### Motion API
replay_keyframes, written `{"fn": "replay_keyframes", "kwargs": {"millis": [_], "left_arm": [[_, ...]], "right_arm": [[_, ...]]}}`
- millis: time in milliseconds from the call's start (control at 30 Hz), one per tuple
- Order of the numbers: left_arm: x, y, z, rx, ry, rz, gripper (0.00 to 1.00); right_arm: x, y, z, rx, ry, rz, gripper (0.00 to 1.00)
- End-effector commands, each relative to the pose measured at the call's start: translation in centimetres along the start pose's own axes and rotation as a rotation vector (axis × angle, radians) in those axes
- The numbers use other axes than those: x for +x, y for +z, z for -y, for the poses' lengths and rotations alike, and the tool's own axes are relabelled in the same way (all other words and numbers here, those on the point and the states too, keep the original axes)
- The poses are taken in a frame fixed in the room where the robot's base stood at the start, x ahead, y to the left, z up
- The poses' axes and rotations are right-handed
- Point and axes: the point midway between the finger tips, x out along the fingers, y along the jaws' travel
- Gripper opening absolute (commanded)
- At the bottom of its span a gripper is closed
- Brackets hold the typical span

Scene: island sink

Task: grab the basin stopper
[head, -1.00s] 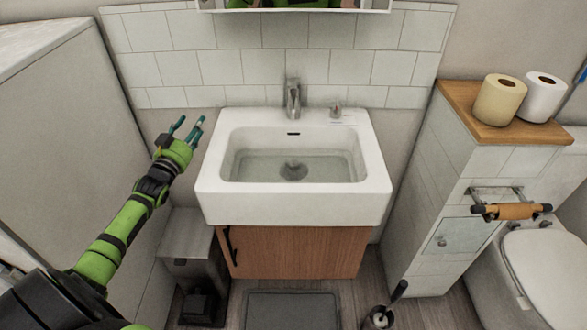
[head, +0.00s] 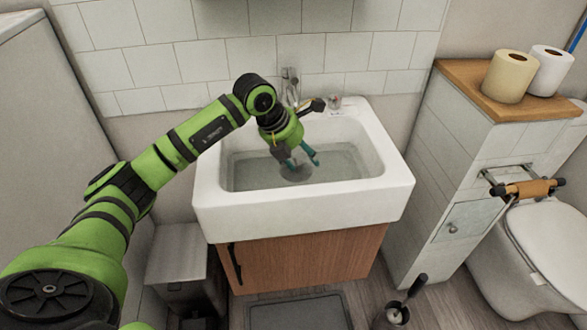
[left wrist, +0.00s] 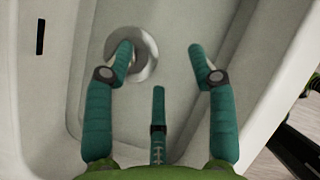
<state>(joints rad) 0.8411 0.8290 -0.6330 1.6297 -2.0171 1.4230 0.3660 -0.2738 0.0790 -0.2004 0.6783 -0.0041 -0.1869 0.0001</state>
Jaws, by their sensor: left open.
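The basin stopper, a round metal disc (head: 297,176) at the drain, lies on the floor of the white sink (head: 375,200) under clear water. In the head view my left gripper (head: 302,162) reaches down into the basin right over it and hides part of it. In the left wrist view the stopper (left wrist: 150,58) shows at the upper left, partly behind the left teal finger. The gripper (left wrist: 160,65) is open, with nothing between its fingers. The stopper sits toward the left finger, not centred. I cannot tell whether the finger touches it. My right gripper is out of view.
The faucet (head: 290,88) stands at the back rim, close behind my left gripper. A small object (head: 334,102) sits on the rim to its right. The basin walls surround the gripper. A tiled cabinet with paper rolls (head: 509,77) stands at the right.

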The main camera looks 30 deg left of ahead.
Motion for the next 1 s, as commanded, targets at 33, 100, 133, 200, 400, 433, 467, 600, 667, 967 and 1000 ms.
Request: {"fn": "replay_keyframes", "kwargs": {"millis": [33,100,133,200,400,433,467,600,667,967,1000], "left_arm": [[-0.3,-0.1,-1.0,0.027,0.074,-0.009,0.57],[-0.7,-0.3,-2.0,0.045,0.146,-0.022,0.57],[-0.8,-0.3,-2.3,0.049,0.166,-0.025,0.57],[-0.5,-0.4,-2.8,0.053,0.191,-0.031,0.57],[1.5,-0.2,-3.3,0.053,0.193,-0.033,0.57],[1.9,-0.2,-3.4,0.052,0.193,-0.034,0.57],[2.4,-0.1,-3.5,0.053,0.192,-0.035,0.57],[4.5,0.1,-4.0,0.052,0.191,-0.033,0.57],[5.2,0.1,-4.1,0.052,0.191,-0.032,0.57],[5.8,0.1,-4.3,0.055,0.192,-0.030,0.57],[5.8,0.1,-4.3,0.055,0.192,-0.030,0.49]], "right_arm": [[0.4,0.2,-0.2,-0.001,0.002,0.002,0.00],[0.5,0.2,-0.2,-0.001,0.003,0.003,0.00],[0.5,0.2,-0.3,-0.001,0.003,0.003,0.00],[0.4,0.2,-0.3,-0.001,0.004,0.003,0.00],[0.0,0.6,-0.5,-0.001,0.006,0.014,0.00],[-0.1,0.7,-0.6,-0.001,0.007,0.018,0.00],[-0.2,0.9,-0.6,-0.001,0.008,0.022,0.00],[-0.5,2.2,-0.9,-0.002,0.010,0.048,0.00],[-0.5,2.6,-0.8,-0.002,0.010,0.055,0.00],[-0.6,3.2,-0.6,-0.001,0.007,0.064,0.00],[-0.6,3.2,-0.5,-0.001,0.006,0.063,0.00]]}}
